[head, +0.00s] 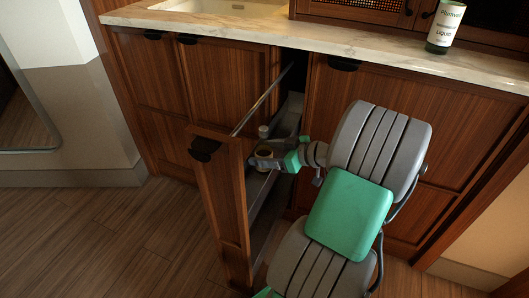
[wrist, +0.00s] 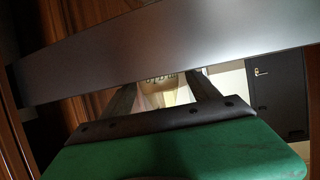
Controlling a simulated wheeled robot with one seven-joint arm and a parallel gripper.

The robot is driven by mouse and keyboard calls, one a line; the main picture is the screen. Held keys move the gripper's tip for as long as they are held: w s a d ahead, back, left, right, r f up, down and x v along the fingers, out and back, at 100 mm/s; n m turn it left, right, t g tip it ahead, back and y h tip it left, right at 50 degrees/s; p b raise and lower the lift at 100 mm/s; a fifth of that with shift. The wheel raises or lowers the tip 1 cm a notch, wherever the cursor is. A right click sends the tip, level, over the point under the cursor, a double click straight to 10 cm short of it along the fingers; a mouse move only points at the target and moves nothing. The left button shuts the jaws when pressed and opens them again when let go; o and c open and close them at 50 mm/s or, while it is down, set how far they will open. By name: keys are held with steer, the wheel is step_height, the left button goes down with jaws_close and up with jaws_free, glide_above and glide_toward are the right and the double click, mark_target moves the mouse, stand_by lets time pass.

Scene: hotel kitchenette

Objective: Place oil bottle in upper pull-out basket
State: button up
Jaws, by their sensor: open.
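The narrow pull-out unit stands open in the head view, its wooden front (head: 222,205) drawn away from the cabinets. Its upper basket has a grey metal side (head: 290,112). A small bottle with a pale cap (head: 263,131), likely the oil bottle, stands inside, mostly hidden by my gripper. My gripper (head: 258,160) reaches into the unit beside it. In the wrist view, my gripper's fingers (wrist: 164,90) are apart, with a pale, yellowish labelled thing (wrist: 163,80) showing between or beyond them. I cannot tell if they touch it. A grey metal band (wrist: 160,55) crosses in front and hides the rest.
A thin metal rail (head: 262,100) runs above the basket to the front panel. A green bottle with a white label (head: 441,37) stands on the marble counter (head: 330,38) at right. Closed cabinets flank the unit. The wooden floor (head: 120,230) at left is clear.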

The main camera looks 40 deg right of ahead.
steer(key=p+v, duration=0.4)
steer(key=v, duration=0.7)
steer(key=shift+s+r, duration=0.2)
steer(key=shift+s, duration=0.15)
steer(key=shift+d, duration=0.1)
stand_by(0.4)
